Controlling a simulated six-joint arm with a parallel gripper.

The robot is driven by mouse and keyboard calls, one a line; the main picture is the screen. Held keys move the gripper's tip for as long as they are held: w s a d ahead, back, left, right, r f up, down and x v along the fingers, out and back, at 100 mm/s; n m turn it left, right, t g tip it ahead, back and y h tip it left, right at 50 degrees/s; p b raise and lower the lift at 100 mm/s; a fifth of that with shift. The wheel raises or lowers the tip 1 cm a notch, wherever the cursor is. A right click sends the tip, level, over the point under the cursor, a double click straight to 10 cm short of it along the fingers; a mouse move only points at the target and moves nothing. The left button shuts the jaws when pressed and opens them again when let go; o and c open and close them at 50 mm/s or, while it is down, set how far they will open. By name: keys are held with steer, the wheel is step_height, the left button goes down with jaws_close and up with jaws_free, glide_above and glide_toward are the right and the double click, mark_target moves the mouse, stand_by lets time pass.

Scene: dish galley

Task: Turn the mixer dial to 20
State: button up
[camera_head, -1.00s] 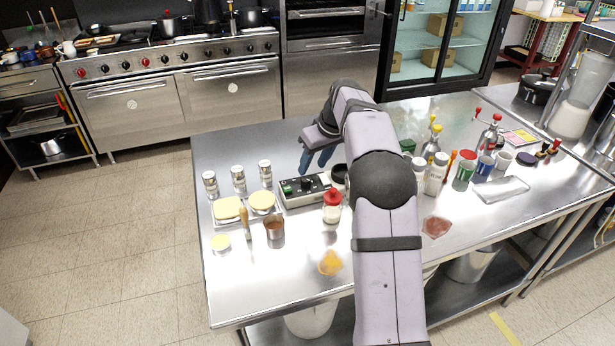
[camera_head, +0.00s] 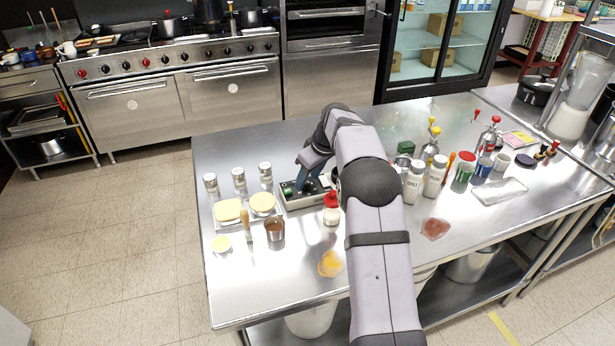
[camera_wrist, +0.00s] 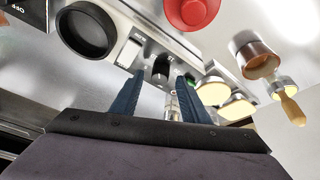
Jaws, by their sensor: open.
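The mixer dial (camera_wrist: 160,70) is a black knob on a grey control panel (camera_wrist: 190,55), which also has a white switch (camera_wrist: 128,52) and a green button. In the head view the panel (camera_head: 283,205) lies on the steel table and my gripper hides the dial. My gripper (camera_head: 301,186) points down over the panel. In the wrist view my gripper's two blue fingers (camera_wrist: 156,92) are apart and empty, and the dial shows between and beyond their tips. I cannot tell whether they touch it. The dial's setting is too small to read.
A red-capped jar (camera_head: 331,210) stands in front of the panel. A round black item (camera_wrist: 86,30) sits beside the white switch. Yellow-topped trays (camera_head: 229,211), shakers (camera_head: 239,180) and a copper cup (camera_head: 275,230) stand to the left. Shakers and bottles crowd the right.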

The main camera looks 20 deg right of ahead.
steer(key=shift+w+a+f, duration=0.1)
steer(key=shift+w+f, duration=0.15)
steer(key=shift+f, duration=0.4)
steer(key=shift+c, duration=0.5)
steer(key=c, duration=0.9)
